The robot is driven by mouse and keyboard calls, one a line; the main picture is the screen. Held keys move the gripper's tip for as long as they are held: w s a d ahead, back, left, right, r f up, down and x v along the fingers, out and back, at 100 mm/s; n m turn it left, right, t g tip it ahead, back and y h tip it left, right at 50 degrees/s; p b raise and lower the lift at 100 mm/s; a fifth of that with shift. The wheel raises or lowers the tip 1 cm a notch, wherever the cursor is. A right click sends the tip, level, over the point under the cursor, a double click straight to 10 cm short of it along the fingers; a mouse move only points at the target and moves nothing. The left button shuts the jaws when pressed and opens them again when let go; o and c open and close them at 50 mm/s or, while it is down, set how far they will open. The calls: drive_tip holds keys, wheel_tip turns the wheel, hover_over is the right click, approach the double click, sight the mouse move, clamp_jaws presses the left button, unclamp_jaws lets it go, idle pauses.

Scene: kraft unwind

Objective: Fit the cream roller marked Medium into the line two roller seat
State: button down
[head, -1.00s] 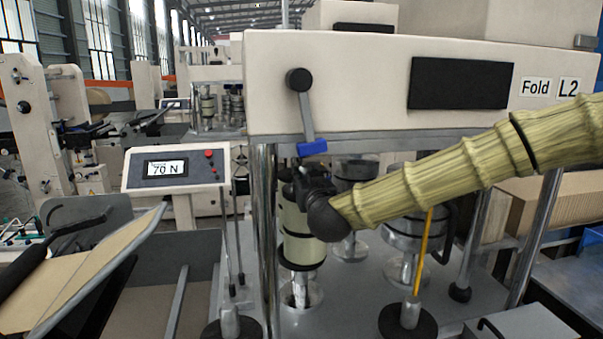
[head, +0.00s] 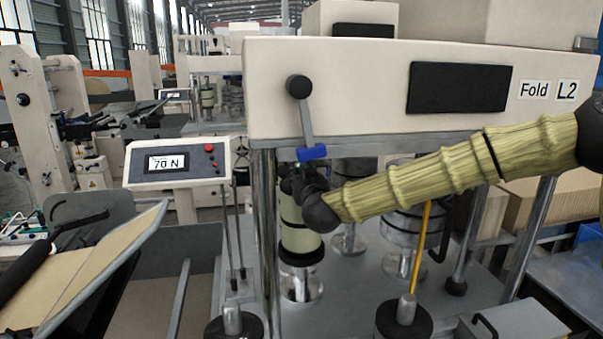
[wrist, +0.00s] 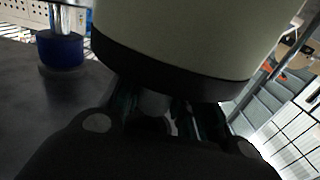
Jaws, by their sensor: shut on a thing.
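The cream roller (head: 299,241) with dark bands is upright at the front left of the L2 machine, just behind a chrome post. Its lower dark end is directly above a chrome base (head: 300,285); I cannot tell whether it is seated there. My gripper (head: 304,185) is shut on the roller's upper part, and the wrist hides much of the hold. In the wrist view, the cream body and dark end band of the roller (wrist: 190,40) fill the top, close in front of the fingers. No Medium marking is readable.
A lever with a blue handle (head: 312,152) hangs just above my gripper. More chrome rollers (head: 402,225) stand on the deck to the right. The display panel (head: 178,162) reads 70 N at left. A dark blue cylinder (wrist: 62,50) is left in the wrist view.

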drive_tip(key=shift+f, duration=0.15)
idle(0.3)
drive_tip(key=c, duration=1.1)
unclamp_jaws()
drive_tip(key=shift+f, duration=0.1)
drive_tip(key=shift+s, duration=0.1)
drive_tip(key=s+d+b, duration=0.2)
drive_tip(key=s+b, duration=0.2)
drive_tip(key=s, duration=0.7)
drive_tip(key=shift+s+d+b, duration=0.2)
drive_tip(key=shift+s+b, duration=0.15)
